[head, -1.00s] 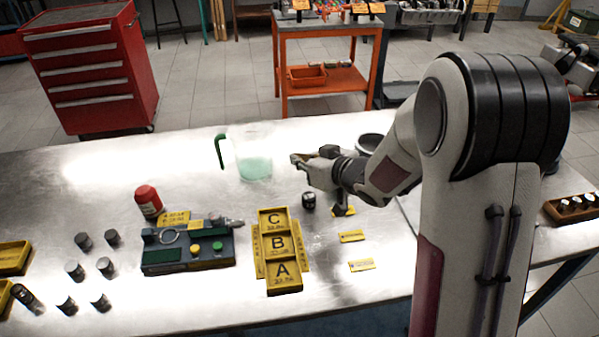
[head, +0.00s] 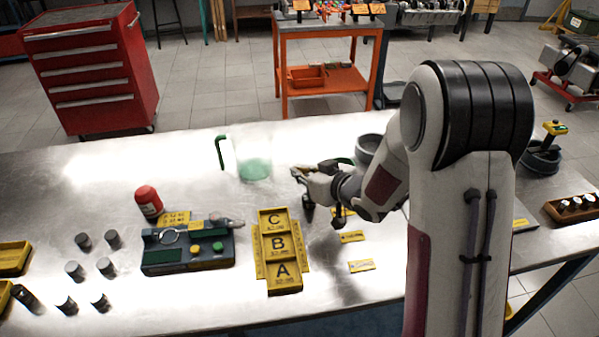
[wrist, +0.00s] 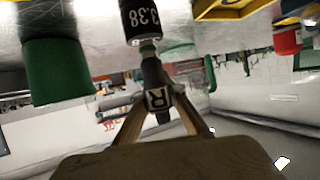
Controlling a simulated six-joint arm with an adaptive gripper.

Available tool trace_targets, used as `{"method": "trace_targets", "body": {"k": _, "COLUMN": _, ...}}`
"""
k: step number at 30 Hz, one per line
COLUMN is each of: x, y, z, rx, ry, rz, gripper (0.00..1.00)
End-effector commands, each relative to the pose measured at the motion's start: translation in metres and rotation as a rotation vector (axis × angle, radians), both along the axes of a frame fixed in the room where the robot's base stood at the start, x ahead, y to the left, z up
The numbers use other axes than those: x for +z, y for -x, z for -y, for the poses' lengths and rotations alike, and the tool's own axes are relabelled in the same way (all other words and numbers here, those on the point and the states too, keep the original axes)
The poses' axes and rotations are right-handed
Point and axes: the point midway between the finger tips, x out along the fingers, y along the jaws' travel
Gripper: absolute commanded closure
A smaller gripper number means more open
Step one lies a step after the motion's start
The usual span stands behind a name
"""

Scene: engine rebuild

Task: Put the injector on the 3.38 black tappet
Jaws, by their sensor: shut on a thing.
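The black tappet marked 3.38 (wrist: 140,18) stands on the bench and shows at the top of the wrist view, which looks upside down. In the head view my gripper (head: 298,175) is low over the bench, above the dark tappet (head: 308,214). The injector is hard to make out there.
A jug with green liquid (head: 254,168) stands behind and left of my gripper. The stepped A, B, C trays (head: 272,262) are at front left. Yellow tags (head: 352,237) lie to the front right. A grey fixture (head: 188,250) and several loose tappets (head: 105,266) lie further left.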

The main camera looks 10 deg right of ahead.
Motion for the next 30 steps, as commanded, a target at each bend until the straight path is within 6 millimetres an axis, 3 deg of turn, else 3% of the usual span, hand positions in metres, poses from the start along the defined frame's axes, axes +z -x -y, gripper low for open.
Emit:
{"method": "trace_targets", "body": {"k": 14, "x": -0.0032, "y": -0.0002, "z": 0.0, "rx": 0.0, "ry": -0.001, "rz": 0.001, "gripper": 1.0}}
{"method": "trace_targets", "body": {"k": 15, "x": -0.0032, "y": -0.0003, "z": 0.0, "rx": 0.0, "ry": -0.002, "rz": 0.001, "gripper": 0.88}}
{"method": "trace_targets", "body": {"k": 17, "x": -0.0031, "y": -0.0002, "z": 0.0, "rx": 0.0, "ry": -0.002, "rz": 0.001, "gripper": 0.72}}
{"method": "trace_targets", "body": {"k": 30, "x": -0.0017, "y": -0.0003, "z": 0.0, "rx": 0.0, "ry": -0.001, "rz": 0.002, "gripper": 0.72}}
